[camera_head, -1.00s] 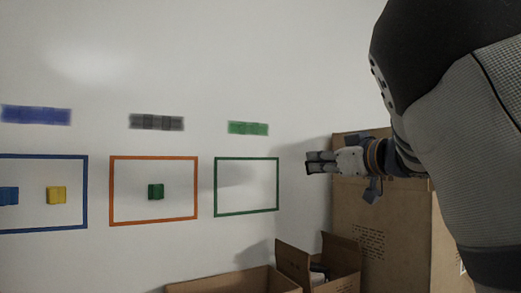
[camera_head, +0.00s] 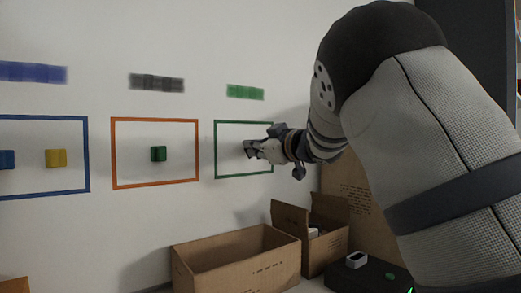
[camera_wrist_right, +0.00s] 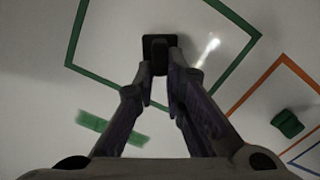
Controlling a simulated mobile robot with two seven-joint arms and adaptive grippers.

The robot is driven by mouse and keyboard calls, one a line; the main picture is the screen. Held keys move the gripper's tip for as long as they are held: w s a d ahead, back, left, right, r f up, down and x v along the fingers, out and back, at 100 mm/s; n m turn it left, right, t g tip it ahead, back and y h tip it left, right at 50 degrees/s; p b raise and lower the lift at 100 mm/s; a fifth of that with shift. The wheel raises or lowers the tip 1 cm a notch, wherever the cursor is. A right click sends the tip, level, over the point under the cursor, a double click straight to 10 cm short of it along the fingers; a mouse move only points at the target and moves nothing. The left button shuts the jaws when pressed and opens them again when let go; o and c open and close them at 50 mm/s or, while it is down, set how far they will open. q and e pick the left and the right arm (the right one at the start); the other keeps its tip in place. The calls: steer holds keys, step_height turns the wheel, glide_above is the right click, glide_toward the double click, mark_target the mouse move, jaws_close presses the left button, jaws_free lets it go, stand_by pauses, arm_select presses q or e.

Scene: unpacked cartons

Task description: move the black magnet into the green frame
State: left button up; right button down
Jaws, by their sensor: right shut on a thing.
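The green frame (camera_head: 216,150) is a thin green outline on the white wall, right of the orange frame. My right gripper (camera_head: 250,148) is in front of the frame's right part. In the right wrist view my right gripper (camera_wrist_right: 164,72) is shut on the black magnet (camera_wrist_right: 157,44), a small dark block between the fingertips. The magnet lies within the green frame's outline (camera_wrist_right: 95,75) there; I cannot tell whether it touches the wall. In the head view the gripper mostly hides the magnet. My left gripper is not in view.
The orange frame (camera_head: 114,155) holds a green magnet (camera_head: 158,153). The blue frame (camera_head: 88,160) holds a yellow magnet (camera_head: 56,158) and a blue magnet (camera_head: 6,160).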

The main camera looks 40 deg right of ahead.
steer(key=shift+w+f, duration=0.1)
steer(key=shift+w, duration=0.25)
steer(key=shift+r, duration=0.3)
steer(key=shift+w, duration=0.45)
steer(key=c, duration=1)
jaws_free()
